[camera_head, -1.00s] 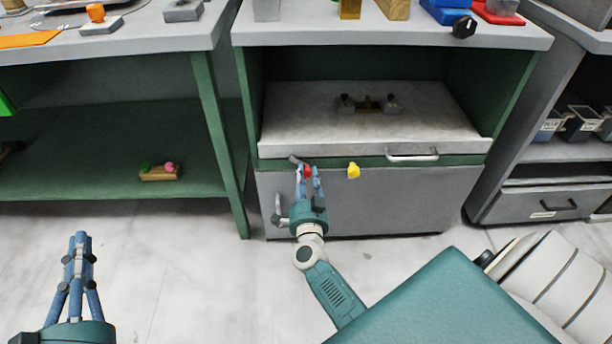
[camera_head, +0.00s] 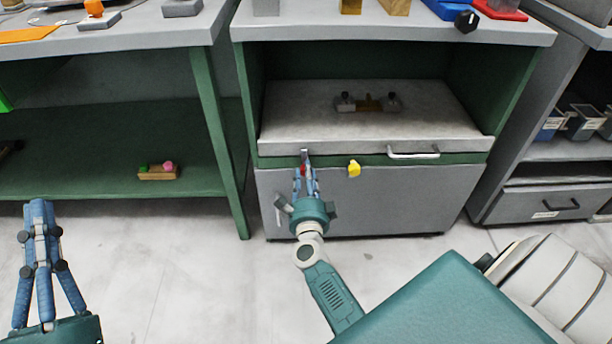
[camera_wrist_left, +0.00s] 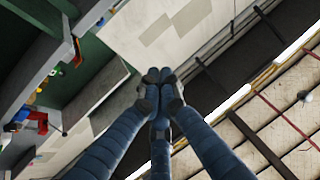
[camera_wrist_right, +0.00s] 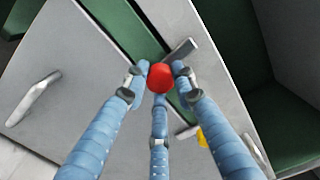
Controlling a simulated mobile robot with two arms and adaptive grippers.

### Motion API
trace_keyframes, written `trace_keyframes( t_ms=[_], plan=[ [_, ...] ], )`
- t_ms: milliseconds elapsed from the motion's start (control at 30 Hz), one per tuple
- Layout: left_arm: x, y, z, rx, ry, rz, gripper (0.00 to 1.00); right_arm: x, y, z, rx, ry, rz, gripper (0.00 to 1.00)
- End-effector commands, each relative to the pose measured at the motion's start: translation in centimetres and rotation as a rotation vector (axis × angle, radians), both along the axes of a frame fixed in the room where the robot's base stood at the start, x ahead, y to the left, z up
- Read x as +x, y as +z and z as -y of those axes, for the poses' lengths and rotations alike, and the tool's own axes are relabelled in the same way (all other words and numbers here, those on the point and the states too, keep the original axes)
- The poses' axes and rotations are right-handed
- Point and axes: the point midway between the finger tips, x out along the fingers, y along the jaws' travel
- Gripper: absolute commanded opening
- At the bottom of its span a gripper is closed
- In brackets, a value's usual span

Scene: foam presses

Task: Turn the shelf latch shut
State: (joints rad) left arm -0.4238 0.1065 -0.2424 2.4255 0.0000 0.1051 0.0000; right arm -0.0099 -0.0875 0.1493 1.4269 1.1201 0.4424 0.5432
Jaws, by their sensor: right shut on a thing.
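The latch shows in the head view as a grey lever (camera_head: 304,154) with a red hub (camera_head: 304,169), at the left of the green rail under the shelf board. The lever points up across the rail towards the board's front edge. In the right wrist view the red hub (camera_wrist_right: 160,77) sits between my fingertips, with the grey lever (camera_wrist_right: 181,48) slanting up right. My right gripper (camera_head: 305,177) is shut on the latch. My left gripper (camera_head: 38,207) is low at the far left, fingertips together and empty; they also meet in the left wrist view (camera_wrist_left: 159,76).
The shelf board (camera_head: 330,146) carries a small fixture (camera_head: 367,104) and a white handle (camera_head: 413,155). A yellow piece (camera_head: 354,168) is close right of the latch. The cabinet door (camera_head: 380,200) is below. A green-framed table (camera_head: 100,150) stands left; floor between is clear.

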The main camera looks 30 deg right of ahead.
Motion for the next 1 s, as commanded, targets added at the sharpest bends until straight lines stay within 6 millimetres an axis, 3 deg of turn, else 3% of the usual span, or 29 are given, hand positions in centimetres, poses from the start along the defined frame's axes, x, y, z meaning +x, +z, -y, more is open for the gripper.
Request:
trace_keyframes(
  t_ms=[700, 733, 800, 1000],
  plan=[
    [-0.68, 1.04, -0.04, -0.015, -0.002, 0.054, 0.00, -0.33, -0.16, 0.59, 0.056, -0.013, 0.034, 0.00],
    [-0.67, 1.03, -0.04, -0.015, -0.002, 0.054, 0.00, -0.34, -0.16, 0.59, 0.056, -0.013, 0.034, 0.32],
    [-0.67, 1.03, -0.05, -0.015, -0.002, 0.053, 0.00, -0.32, -0.16, 0.55, 0.057, -0.012, 0.034, 0.45],
    [-0.66, 1.01, -0.05, -0.015, -0.002, 0.053, 0.00, -0.19, -0.12, 0.30, 0.057, -0.007, 0.034, 0.45]
  ],
)
